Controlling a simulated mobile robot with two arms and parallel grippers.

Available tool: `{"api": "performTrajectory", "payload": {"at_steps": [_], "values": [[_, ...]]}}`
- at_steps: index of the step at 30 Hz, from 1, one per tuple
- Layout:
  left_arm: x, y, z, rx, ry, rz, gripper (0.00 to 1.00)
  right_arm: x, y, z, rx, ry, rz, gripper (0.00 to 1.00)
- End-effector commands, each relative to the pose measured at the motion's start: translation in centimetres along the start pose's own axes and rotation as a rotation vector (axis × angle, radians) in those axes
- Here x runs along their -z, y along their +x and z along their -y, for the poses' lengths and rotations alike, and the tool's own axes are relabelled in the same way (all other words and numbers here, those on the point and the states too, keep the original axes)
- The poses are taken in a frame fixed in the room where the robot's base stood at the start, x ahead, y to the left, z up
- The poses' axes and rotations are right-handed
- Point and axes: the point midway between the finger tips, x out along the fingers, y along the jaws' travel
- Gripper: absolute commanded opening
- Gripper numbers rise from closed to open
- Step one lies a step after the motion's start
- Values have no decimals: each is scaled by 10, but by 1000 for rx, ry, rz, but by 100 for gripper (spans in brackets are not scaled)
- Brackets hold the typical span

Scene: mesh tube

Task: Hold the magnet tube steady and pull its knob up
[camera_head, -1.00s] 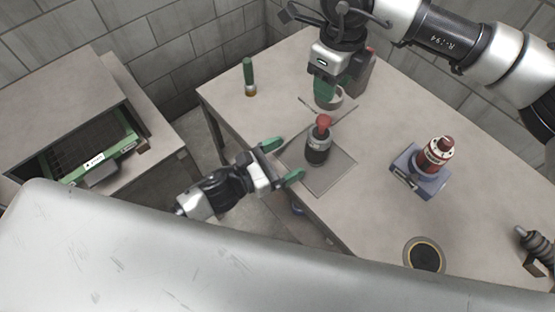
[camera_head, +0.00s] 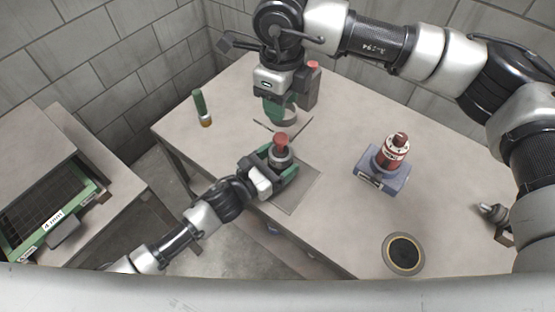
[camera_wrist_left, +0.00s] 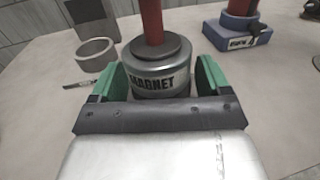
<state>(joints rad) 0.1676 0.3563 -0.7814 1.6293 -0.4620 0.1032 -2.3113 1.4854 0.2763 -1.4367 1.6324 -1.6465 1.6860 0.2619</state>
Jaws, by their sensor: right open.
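The magnet tube (camera_head: 281,156) is a dark grey cylinder with a red knob (camera_head: 281,140) on top. It stands upright on a grey mat on the table. In the left wrist view, its body (camera_wrist_left: 160,82) shows the label MAGNET, and the red knob (camera_wrist_left: 151,20) runs out of the top of the frame. My left gripper (camera_head: 276,168) has its green fingers on either side of the tube, with narrow gaps that make contact doubtful; it looks open. My right gripper (camera_head: 280,108) is open, pointing down behind the tube, beside a grey ring-shaped cup (camera_wrist_left: 97,54).
A red bottle (camera_head: 392,152) sits in a blue-grey base (camera_head: 381,178) on the right. A dark round disc (camera_head: 404,254) lies near the front edge. A grey box (camera_head: 311,90) stands behind my right gripper.

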Motion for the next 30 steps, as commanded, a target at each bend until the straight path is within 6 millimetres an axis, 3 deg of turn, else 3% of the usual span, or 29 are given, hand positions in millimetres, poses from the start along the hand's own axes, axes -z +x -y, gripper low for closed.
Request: {"api": "performTrajectory", "payload": {"at_steps": [1, 10, 14, 24, 30], "values": [[0, 0, 0, 0, 0, 0, 70, 0, 0, 0, 0, 0, 0, 43], [0, 0, 0, 0, 0, 0, 26, 0, 0, 0, 0, 0, 0, 44], [0, 0, 0, 0, 0, 0, 26, 0, -2, 0, 0, 37, 1, 61], [0, 0, 0, 0, 0, -1, 26, 0, -21, 0, -1, 449, 1, 61], [0, 0, 0, 0, 0, -1, 26, 0, -16, 0, -1, 538, -2, 61]]}}
